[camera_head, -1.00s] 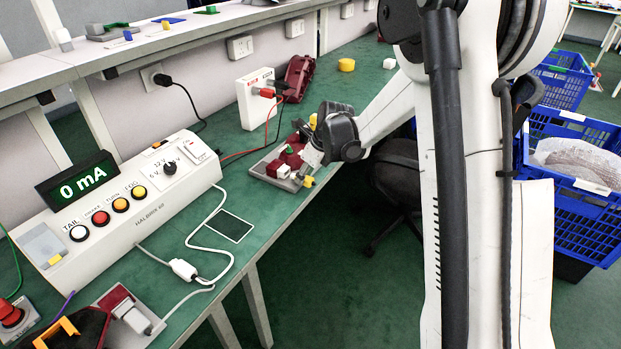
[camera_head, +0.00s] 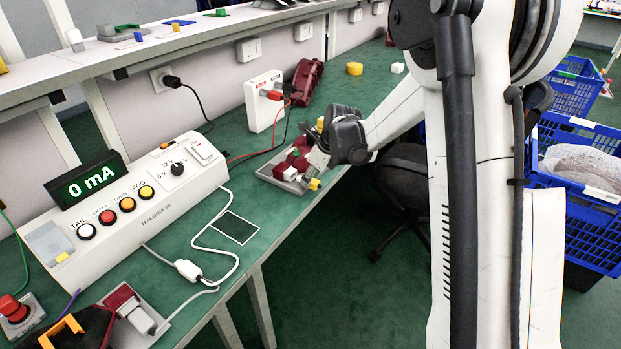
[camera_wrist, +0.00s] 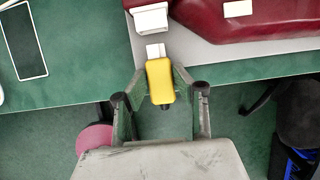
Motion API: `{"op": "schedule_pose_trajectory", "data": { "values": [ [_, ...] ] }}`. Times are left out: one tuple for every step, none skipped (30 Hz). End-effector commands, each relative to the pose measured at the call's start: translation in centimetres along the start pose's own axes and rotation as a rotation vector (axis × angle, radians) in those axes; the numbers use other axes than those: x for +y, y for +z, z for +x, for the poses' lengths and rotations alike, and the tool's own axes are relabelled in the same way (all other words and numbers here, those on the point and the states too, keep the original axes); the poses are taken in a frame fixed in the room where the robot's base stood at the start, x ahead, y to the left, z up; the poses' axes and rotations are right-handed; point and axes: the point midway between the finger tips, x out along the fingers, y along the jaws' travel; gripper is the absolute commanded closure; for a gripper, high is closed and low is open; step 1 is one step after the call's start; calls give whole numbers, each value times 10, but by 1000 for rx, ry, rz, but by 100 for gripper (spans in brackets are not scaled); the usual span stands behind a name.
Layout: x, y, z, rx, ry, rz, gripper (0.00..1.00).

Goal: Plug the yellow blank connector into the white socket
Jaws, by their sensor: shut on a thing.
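The yellow blank connector (camera_wrist: 160,80) is between the two fingers of my gripper (camera_wrist: 160,78) in the wrist view, with its pale prongs (camera_wrist: 155,51) pointing up the picture. The white socket (camera_wrist: 151,18) is just above the prongs, slightly left of their line, with a small gap showing between them. In the head view, my gripper (camera_head: 313,171) is at the front edge of the lamp plate, with the yellow connector (camera_head: 314,184) at its tip. The white socket (camera_head: 290,174) is close to its left there.
The dark red lamp (camera_wrist: 255,15) sits on a grey plate (camera_wrist: 228,52) at the bench edge. A white test box (camera_head: 264,101) with red and black leads stands behind. The control console (camera_head: 150,205) is left, reading 0 mA. Open floor lies below the edge.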

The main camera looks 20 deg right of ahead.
Motion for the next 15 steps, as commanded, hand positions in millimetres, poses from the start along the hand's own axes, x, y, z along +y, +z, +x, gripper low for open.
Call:
{"op": "schedule_pose_trajectory", "data": {
  "values": [
    [0,0,0,0,0,0,100],
    [0,0,0,0,0,0,100],
    [0,0,0,0,0,0,100],
    [0,0,1,0,0,0,100],
    [0,0,1,0,0,0,100],
    [0,0,1,0,0,0,100],
    [0,0,1,0,0,0,100],
    [0,0,0,0,0,0,100],
    [0,1,0,0,0,0,100],
    [0,1,1,0,0,0,100],
    [0,2,1,0,0,0,100],
    [0,3,1,0,0,-1,100],
    [0,4,2,0,0,-1,100],
    [0,4,2,0,0,-1,100],
    [0,6,2,0,0,-1,100]
  ]
}}
